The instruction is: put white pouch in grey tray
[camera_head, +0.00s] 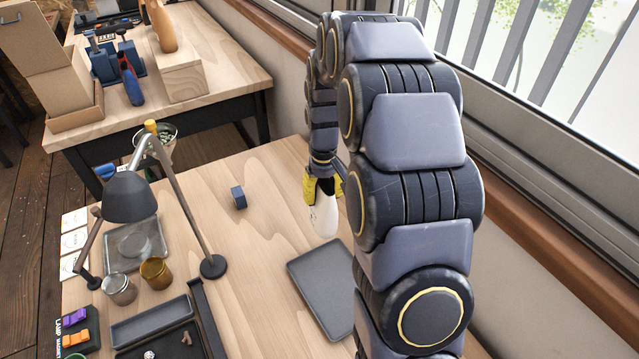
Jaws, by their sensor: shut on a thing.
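The white pouch (326,217) hangs below my gripper (324,188), which has yellow fingers and is shut on its upper end. The pouch looks roughly upright. The flat grey tray (318,283) lies on the wooden table, in front of the pouch and a little to its left in the picture. My arm hides the tray's right side. The visible part of the tray is empty. I cannot tell how far the pouch is above the table.
A small blue block (238,197) lies left of my gripper. A desk lamp (130,197), two metal cups (155,272) and a dark compartment tray (150,322) stand at the left. A window sill (520,195) runs along the right. The table between block and grey tray is clear.

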